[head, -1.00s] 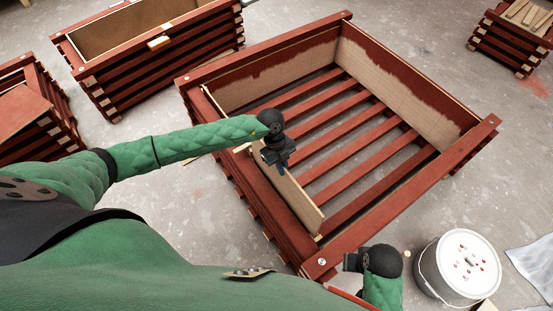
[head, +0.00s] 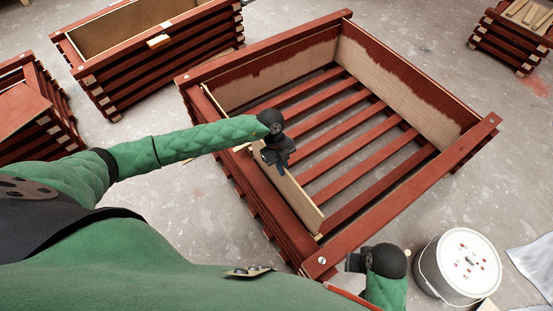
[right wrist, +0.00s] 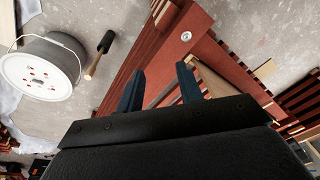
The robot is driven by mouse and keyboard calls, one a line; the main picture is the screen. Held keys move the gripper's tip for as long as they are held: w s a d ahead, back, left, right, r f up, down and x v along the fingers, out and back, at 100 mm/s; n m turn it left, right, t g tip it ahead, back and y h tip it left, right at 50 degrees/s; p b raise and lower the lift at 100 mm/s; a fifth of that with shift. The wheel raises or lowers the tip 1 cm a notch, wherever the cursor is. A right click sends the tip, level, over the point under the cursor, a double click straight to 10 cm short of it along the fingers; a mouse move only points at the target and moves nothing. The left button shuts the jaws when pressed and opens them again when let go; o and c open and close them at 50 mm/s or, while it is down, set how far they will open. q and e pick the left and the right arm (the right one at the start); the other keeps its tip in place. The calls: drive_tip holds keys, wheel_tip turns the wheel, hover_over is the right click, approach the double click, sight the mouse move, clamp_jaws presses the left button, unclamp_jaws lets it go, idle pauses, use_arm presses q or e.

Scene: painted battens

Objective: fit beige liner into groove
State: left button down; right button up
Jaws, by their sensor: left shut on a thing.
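The beige liner (head: 302,205) is a thin tan panel standing on edge along the inside of the near left wall of the red slatted crate (head: 345,243). My left gripper (head: 281,167) is shut on the liner's upper edge near its middle. The liner's lower part and the groove are not clear, so I cannot tell how it sits in the groove. My right gripper (right wrist: 158,85) is open and empty, with its two dark fingers apart above the crate's near corner. In the head view my right gripper (head: 355,262) is partly hidden by its own wrist.
A white-lidded bucket (head: 459,265) stands right of the crate's near corner. A mallet (right wrist: 100,54) lies near it on the floor. Another crate (head: 160,68) stands at the upper left, and a small one (head: 510,45) at the upper right.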

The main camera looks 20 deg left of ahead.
use_arm(q)
drive_tip(key=shift+f, duration=0.2)
use_arm(e)
drive_tip(key=shift+r, duration=0.4)
use_arm(q)
drive_tip(key=shift+f, duration=0.1)
use_arm(e)
drive_tip(key=shift+s+a+r, duration=0.1)
drive_tip(key=shift+a, duration=0.05)
drive_tip(key=shift+r, duration=0.1)
use_arm(q)
drive_tip(key=shift+f+b, duration=0.3)
use_arm(e)
drive_tip(key=shift+s+r, duration=0.15)
drive_tip(key=shift+r, duration=0.2)
use_arm(q)
drive_tip(key=shift+f, duration=0.15)
use_arm(e)
drive_tip(key=shift+r, duration=0.1)
use_arm(q)
drive_tip(key=shift+f, duration=0.25)
use_arm(e)
drive_tip(key=shift+s+r, duration=0.15)
drive_tip(key=shift+r, duration=0.35)
